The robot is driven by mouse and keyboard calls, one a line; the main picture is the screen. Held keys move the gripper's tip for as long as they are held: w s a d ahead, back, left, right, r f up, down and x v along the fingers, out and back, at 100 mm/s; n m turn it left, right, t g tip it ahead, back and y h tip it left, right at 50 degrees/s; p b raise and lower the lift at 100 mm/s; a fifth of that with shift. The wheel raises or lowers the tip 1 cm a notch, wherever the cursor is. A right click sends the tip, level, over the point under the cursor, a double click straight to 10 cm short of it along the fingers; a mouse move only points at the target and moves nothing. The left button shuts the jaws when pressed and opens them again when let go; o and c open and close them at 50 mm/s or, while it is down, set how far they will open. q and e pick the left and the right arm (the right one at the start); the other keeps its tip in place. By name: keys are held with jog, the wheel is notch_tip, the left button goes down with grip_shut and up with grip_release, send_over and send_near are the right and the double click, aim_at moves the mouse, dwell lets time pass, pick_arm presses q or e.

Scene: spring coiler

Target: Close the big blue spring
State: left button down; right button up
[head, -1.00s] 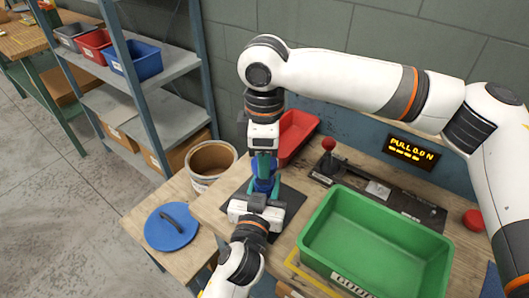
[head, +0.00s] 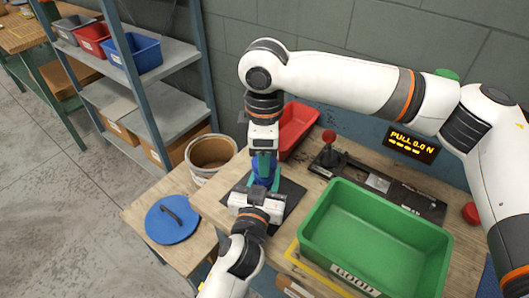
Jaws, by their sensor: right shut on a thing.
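The blue spring (head: 264,171) stands over a dark mat on the wooden bench, left of the green bin. It is small in the head view and largely covered by my two grippers, so its coils and ends are hard to make out. My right gripper (head: 264,158) points down from above and is shut on the upper part of the blue spring. My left gripper (head: 265,189) reaches in from below, close against the lower part of the spring. Its fingertips are mostly hidden, so its opening does not show.
A green bin (head: 325,262) fills the bench's right front. A red tray (head: 298,125) and a red-knobbed lever (head: 329,137) stand behind. The display (head: 411,145) reads PULL 0.0 N. A bucket (head: 211,155) and blue lid (head: 172,220) are at left.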

jog(key=shift+f, duration=0.55)
